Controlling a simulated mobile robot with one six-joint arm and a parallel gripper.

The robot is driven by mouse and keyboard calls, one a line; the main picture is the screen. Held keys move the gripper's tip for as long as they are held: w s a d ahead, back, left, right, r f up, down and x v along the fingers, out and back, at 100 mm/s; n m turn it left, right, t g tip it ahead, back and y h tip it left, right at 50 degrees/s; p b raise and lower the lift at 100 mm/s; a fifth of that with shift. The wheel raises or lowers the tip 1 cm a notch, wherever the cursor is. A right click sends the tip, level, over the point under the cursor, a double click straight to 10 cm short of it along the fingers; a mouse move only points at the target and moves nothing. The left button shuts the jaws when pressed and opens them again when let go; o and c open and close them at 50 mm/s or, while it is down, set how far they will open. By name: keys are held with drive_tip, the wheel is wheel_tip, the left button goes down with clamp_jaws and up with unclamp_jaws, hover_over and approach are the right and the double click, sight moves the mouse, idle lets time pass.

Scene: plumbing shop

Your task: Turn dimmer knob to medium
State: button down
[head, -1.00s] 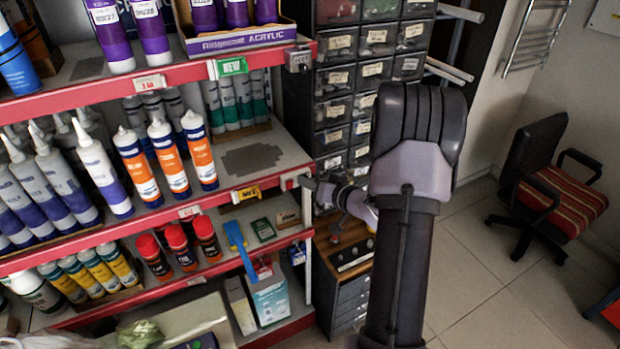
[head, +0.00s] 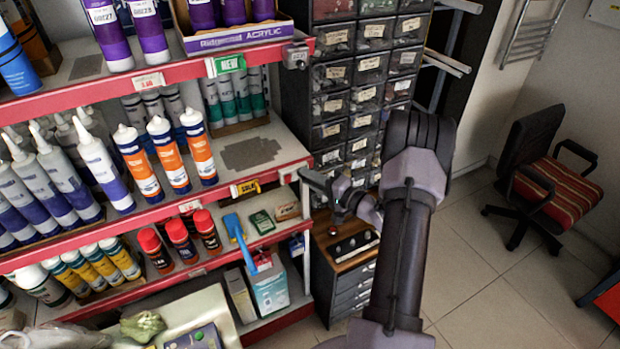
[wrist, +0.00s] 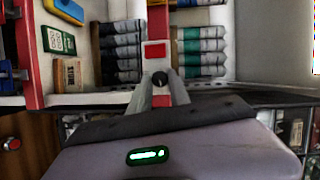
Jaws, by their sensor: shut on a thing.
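The dimmer knob (wrist: 160,78) is a small dark round knob with a light mark in the wrist view. It sits just below a red square patch on the shelf's edge. My gripper (wrist: 161,86) is shut on it, with a grey finger on each side. In the head view, my gripper (head: 305,177) is at the right end of the middle shelf's red front edge. The knob is too small and too covered to make out there, and its exact setting cannot be read.
Red-edged shelves (head: 150,213) with tubes and cans fill the left. Dark parts drawers (head: 345,105) stand behind my gripper. A low wooden-topped cabinet (head: 345,245) with small knobs is below it. A striped chair (head: 560,190) stands at right on clear tiled floor.

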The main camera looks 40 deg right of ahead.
drive_tip(key=shift+m+t, duration=0.3)
drive_tip(key=shift+m, duration=0.5)
drive_tip(key=c, duration=1.5)
unclamp_jaws()
drive_tip(key=shift+w, duration=0.15)
drive_tip(key=s+d+p, duration=0.1)
drive_tip(key=s+d, duration=0.1)
drive_tip(key=s, duration=1.5)
drive_tip(key=shift+s+d, duration=0.15)
drive_tip(key=shift+d, duration=0.25)
drive_tip(key=shift+f, duration=0.1)
